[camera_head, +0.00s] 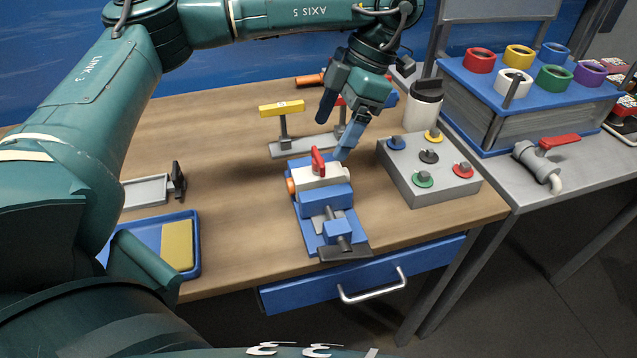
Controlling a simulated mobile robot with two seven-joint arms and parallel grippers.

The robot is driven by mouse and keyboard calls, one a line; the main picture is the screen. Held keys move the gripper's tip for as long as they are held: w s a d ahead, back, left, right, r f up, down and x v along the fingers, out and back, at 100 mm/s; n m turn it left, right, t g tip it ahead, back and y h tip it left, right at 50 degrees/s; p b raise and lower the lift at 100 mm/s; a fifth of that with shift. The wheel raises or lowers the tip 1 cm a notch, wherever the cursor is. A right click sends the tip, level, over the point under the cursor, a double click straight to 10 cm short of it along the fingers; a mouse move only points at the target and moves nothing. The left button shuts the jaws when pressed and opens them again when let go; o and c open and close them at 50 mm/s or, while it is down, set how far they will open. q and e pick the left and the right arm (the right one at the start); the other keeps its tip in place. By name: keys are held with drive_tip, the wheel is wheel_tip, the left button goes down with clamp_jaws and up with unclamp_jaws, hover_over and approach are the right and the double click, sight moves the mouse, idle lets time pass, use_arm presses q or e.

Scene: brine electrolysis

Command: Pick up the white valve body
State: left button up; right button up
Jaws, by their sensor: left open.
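The white valve body (320,177) sits in a blue vise (323,215) near the middle of the wooden table. It has a red lever (317,160) on top and an orange end at its left. My left gripper (336,128) comes down from above, behind and slightly right of the valve body. Its two blue fingers are apart with nothing visible between them. One fingertip overlaps the area just behind the valve body in the picture; I cannot tell whether it touches. My right gripper is not in view.
A grey stand with a yellow-topped post (283,112) is behind the vise. A grey box with coloured knobs (430,175) is close at the right, with a white container (422,108) behind it. A blue tray (190,250) lies at the front left.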

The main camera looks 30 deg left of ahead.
sight(319, 155)
use_arm(q)
drive_tip(key=shift+x, duration=3.4)
drive_tip(key=shift+w+a, duration=0.15)
drive_tip(key=shift+c, duration=0.4)
drive_tip(key=c, duration=1.4)
drive_tip(key=shift+c, duration=0.8)
drive_tip(key=shift+r, duration=0.1)
